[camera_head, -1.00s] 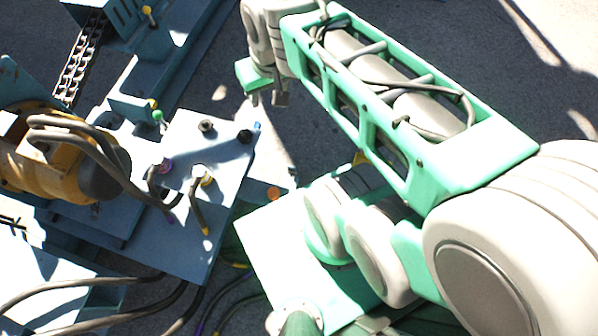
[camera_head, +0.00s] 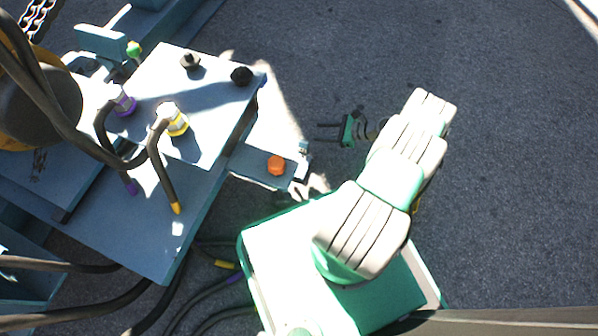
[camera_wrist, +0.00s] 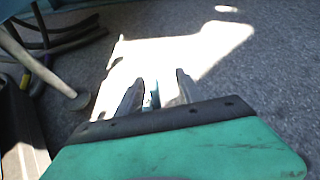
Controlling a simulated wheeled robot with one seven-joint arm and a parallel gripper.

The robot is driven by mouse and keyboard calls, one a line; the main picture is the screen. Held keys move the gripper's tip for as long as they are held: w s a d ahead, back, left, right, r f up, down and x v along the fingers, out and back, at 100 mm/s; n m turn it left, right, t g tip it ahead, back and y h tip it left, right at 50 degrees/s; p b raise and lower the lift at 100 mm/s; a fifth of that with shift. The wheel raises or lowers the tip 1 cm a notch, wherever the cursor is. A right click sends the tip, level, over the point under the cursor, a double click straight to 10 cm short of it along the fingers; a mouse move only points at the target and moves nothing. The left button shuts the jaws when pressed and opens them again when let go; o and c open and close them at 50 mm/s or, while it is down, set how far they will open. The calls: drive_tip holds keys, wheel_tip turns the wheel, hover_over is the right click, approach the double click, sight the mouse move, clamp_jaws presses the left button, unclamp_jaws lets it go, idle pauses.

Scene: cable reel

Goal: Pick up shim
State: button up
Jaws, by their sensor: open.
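I cannot surely make out which thing is the shim. An orange many-sided piece (camera_head: 277,165) lies on a small blue-grey shelf (camera_head: 247,162) beside the larger blue plate. My gripper (camera_head: 318,131) is to the right of that shelf, its two fingers apart and pointing left, with nothing seen held. In the wrist view, my gripper (camera_wrist: 158,80) is open above the ground, and a small blue part (camera_wrist: 152,92) shows between the fingers; I cannot tell what it is or how far off.
The blue plate (camera_head: 200,85) carries black knobs (camera_head: 241,76) and cable connectors (camera_head: 176,121). Thick dark cables (camera_head: 60,264) run at lower left. A grey fitting (camera_head: 299,187) is at the shelf's end. The ground at right (camera_head: 520,180) is clear.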

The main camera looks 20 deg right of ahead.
drive_tip(key=m+t+b, duration=0.1)
drive_tip(key=m, duration=0.1)
approach(304, 142)
drive_tip(key=w+f, duration=0.2)
drive_tip(key=x, duration=0.2)
drive_tip(key=b+x, duration=0.1)
drive_tip(key=x, duration=0.2)
drive_tip(key=a+r+x, duration=0.1)
drive_tip(key=x, duration=0.2)
drive_tip(key=shift+s+a+b, duration=0.15)
drive_tip(key=shift+s+b, duration=0.1)
drive_tip(key=shift+b, duration=0.15)
clamp_jaws()
idle(0.3)
